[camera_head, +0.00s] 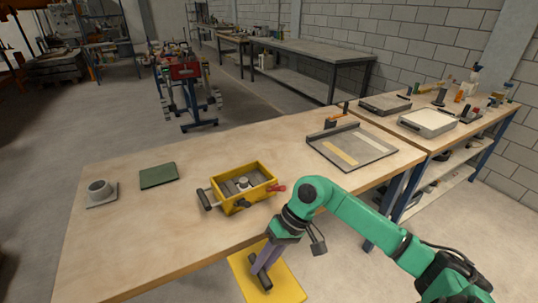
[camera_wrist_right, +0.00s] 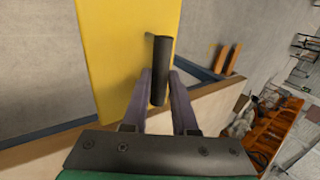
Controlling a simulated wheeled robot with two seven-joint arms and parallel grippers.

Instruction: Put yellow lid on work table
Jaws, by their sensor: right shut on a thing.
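The yellow lid (camera_head: 287,284) is a flat yellow plate with a dark bar handle (camera_wrist_right: 161,72). My right gripper (camera_head: 262,268) is shut on this handle and holds the lid in front of the near edge of the work table (camera_head: 130,228). In the right wrist view, the lid (camera_wrist_right: 108,45) fills the upper left beyond the two fingers. The lower part of the lid is cut off in the head view. The yellow sandbed box (camera_head: 240,203) stands open on the table, with grey contents and a red knob. My left gripper is not in view.
A grey tray (camera_head: 375,156) with strips is at the right. The table's front left is clear. A side bench (camera_head: 455,139) holds boxes and tools.

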